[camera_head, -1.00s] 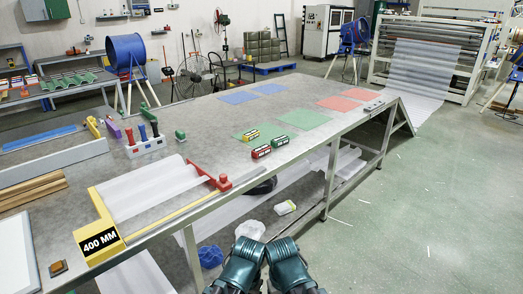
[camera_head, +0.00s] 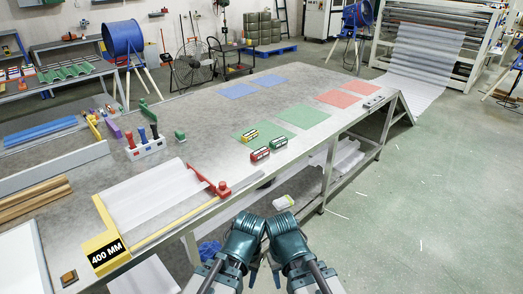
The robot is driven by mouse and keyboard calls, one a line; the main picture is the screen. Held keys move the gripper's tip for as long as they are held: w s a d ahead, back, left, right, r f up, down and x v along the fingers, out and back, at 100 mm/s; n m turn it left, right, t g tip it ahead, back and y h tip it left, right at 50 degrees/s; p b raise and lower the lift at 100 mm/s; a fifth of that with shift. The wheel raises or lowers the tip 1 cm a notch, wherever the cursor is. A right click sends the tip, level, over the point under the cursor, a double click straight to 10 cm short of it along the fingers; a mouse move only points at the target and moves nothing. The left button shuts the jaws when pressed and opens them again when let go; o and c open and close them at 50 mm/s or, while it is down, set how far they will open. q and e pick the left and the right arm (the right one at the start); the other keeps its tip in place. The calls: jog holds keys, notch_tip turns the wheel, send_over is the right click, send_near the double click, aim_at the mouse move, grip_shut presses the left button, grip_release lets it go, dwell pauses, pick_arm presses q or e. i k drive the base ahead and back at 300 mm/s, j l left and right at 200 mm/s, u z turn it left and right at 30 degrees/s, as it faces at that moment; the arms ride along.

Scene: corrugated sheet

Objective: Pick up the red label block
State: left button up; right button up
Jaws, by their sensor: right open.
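My two teal arms are folded side by side at the bottom centre, in front of the table and well apart from the blocks. My right gripper (camera_head: 277,273) is open and small at the bottom. My left gripper is mostly hidden by its arm, so its jaws cannot be made out.
A cutting frame with a red slider (camera_head: 221,189) and yellow edge stands to the left. A tool holder (camera_head: 147,149) is behind it. Grey tabletop behind the blocks is mostly clear.

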aim_at(263, 152)
jog(key=i+l, duration=0.15)
jog(key=i, duration=0.45)
jog(key=i+l, duration=0.15)
jog(key=i, duration=0.45)
jog(key=i+l, duration=0.15)
jog(key=i, duration=0.45)
